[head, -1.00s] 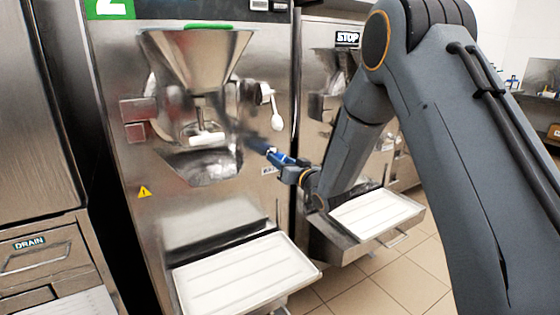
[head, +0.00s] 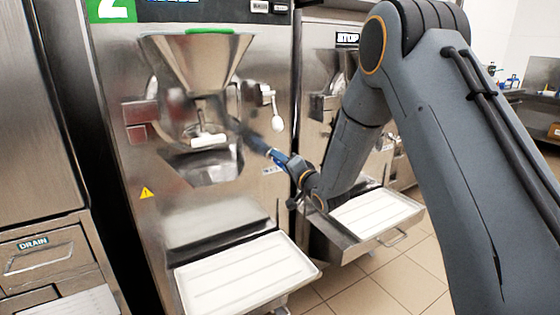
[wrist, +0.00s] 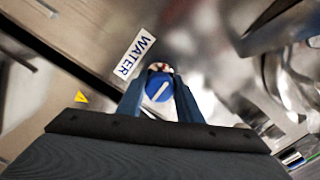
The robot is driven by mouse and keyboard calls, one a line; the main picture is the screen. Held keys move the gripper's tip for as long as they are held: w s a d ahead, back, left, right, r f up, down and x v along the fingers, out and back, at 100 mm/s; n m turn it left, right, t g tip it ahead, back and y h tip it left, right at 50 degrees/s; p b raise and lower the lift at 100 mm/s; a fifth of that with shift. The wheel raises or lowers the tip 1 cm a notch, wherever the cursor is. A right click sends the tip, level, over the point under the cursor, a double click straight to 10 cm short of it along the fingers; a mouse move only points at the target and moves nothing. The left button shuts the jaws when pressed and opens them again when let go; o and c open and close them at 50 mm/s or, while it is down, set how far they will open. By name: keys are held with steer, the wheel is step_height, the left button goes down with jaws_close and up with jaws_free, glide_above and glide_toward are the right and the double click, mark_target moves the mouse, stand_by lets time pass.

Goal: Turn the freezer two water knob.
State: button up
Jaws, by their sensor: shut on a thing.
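The water knob (wrist: 159,88) is a round blue dial with a white pointer line, in the wrist view beside the white WATER label (wrist: 134,54). The fingers of my gripper (wrist: 158,80) stand on either side of the knob and are shut on it. The pointer line runs at a slant between them. In the head view, my gripper (head: 281,160) is at the right part of freezer two's steel front (head: 215,212). The knob itself is mostly hidden there by the gripper.
Freezer two has a steel hopper (head: 198,58) and a white-tipped lever (head: 277,122) above my gripper. A white tray (head: 245,274) juts out below. Another freezer with its own tray (head: 376,214) stands close on the right. Tiled floor is clear at front right.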

steer(key=shift+m, duration=0.4)
steer(key=o, duration=1)
steer(key=shift+b+v, duration=0.35)
steer(key=shift+v, duration=3.55)
